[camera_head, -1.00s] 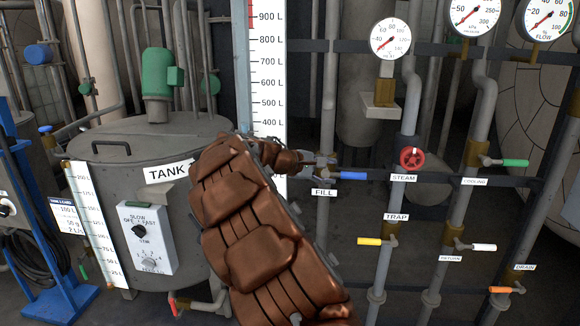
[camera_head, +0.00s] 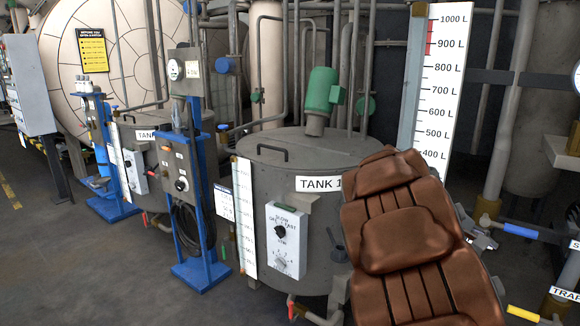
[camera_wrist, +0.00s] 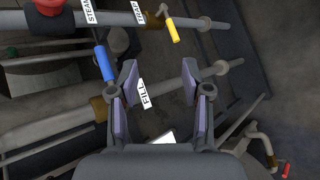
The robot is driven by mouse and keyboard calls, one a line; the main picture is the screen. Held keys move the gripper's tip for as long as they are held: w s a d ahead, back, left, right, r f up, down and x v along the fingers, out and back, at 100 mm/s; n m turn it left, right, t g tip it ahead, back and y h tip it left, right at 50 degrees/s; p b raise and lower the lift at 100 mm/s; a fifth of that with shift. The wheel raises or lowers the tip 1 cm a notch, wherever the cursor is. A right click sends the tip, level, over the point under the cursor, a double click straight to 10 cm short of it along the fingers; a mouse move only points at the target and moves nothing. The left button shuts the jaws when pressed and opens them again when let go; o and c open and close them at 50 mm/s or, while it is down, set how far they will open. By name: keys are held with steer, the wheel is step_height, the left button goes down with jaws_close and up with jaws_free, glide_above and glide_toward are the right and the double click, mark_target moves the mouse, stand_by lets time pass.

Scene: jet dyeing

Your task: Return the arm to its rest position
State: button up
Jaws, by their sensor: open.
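My arm (camera_head: 415,240), with copper-brown covers, rises from the bottom right of the head view and covers part of Tank 1 and the pipes behind it. My gripper (camera_wrist: 160,80) shows in the wrist view, where its two fingers are spread apart with nothing between the tips. The FILL label (camera_wrist: 144,94) shows between the fingers, behind them. A blue valve handle (camera_wrist: 104,62) lies just left of the left finger and seems apart from it. In the head view my gripper is hidden behind the arm.
Tank 1 (camera_head: 261,178) with its control box (camera_head: 286,240) stands left of my arm. A blue stand (camera_head: 205,272) and open floor (camera_head: 90,270) lie farther left. Pipes with a blue handle (camera_head: 521,232) and a yellow handle (camera_head: 523,314) are at right. The wrist view shows a yellow handle (camera_wrist: 173,30) and a red knob (camera_wrist: 49,5).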

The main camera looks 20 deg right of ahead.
steer(key=s+a+f+y, duration=0.35)
steer(key=s+a, duration=0.35)
steer(key=a, duration=0.5)
steer(key=s+a+f+y, duration=0.3)
steer(key=s+a+f, duration=0.35)
steer(key=a, duration=0.65)
steer(key=s+a+f+y, duration=0.3)
steer(key=s+a, duration=0.6)
steer(key=a, duration=0.3)
step_height(320, 180, up, 16)
steer(key=w+t+p, duration=0.1)
steer(key=p, duration=1.3)
steer(key=shift+w+d+f, duration=0.15)
steer(key=shift+w+f, duration=0.05)
steer(key=shift+w, duration=0.2)
steer(key=shift+c, duration=0.7)
steer(key=shift+d, duration=0.15)
